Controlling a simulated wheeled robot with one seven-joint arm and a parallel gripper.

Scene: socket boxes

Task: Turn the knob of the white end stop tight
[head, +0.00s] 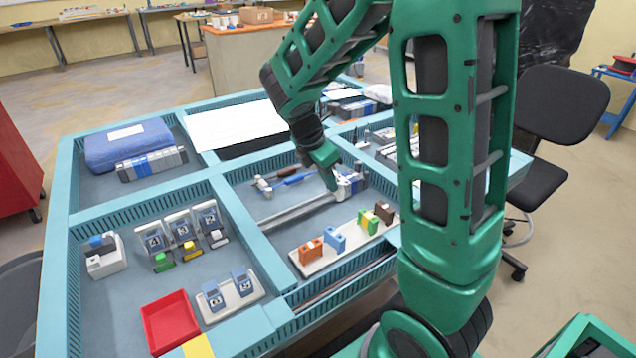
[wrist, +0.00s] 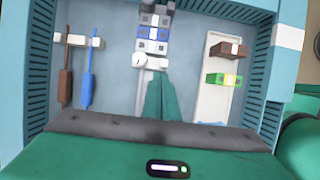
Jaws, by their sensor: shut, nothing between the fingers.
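The white end stop (wrist: 157,63) sits at the near end of a row of white, blue and grey blocks (wrist: 152,33) in the wrist view. Its round white knob (wrist: 139,60) is on its left side. My gripper (wrist: 158,76) is shut and empty, its green fingertips just below the end stop and right of the knob. I cannot tell whether they touch it. In the head view, my gripper (head: 331,184) is at the row of blocks (head: 352,183) on the metal rail (head: 298,209); the knob is too small to tell there.
A brown-handled tool (wrist: 66,75) and a blue-handled tool (wrist: 88,78) lie to the left in a white holder (wrist: 98,43). A white tray (wrist: 212,105) to the right holds a brown block (wrist: 228,50) and a green-yellow block (wrist: 224,79). Teal compartment walls (head: 258,245) surround the area.

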